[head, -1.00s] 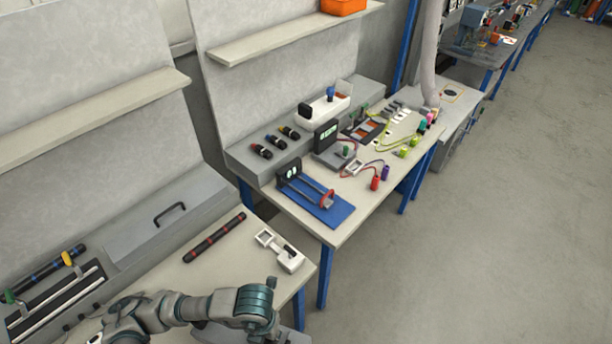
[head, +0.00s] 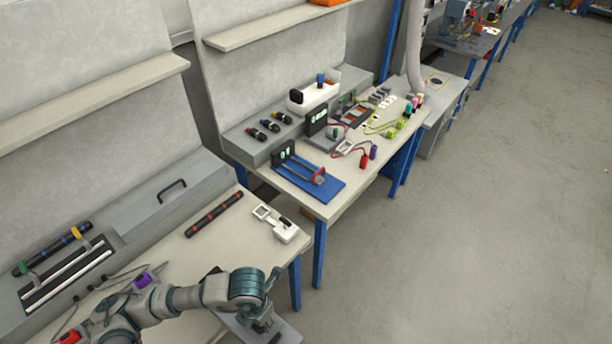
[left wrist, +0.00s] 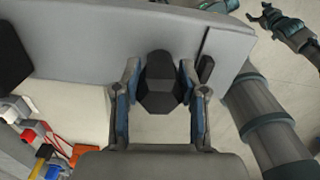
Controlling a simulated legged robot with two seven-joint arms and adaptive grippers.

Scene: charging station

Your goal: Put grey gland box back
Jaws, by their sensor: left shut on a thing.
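The grey gland box (left wrist: 85,40) fills much of the upper left wrist view, a broad grey body with black fittings. My left gripper (left wrist: 160,80) is shut on a black faceted fitting of it, with one finger on each side. In the head view my left arm reaches over the near bench, and its gripper (head: 266,318) is at the bottom edge, partly cut off. A grey slab, apparently the box, shows beneath it (head: 288,335). My right gripper (left wrist: 264,14) is at the top right of the left wrist view, its fingers apart and empty.
A black rod with red bands (head: 214,214) and a white clamp-like device (head: 276,222) lie on the near bench. A rack (head: 65,272) is at left. The second bench carries a blue-based fixture (head: 325,190) and several plugs. The floor (head: 490,220) at right is clear.

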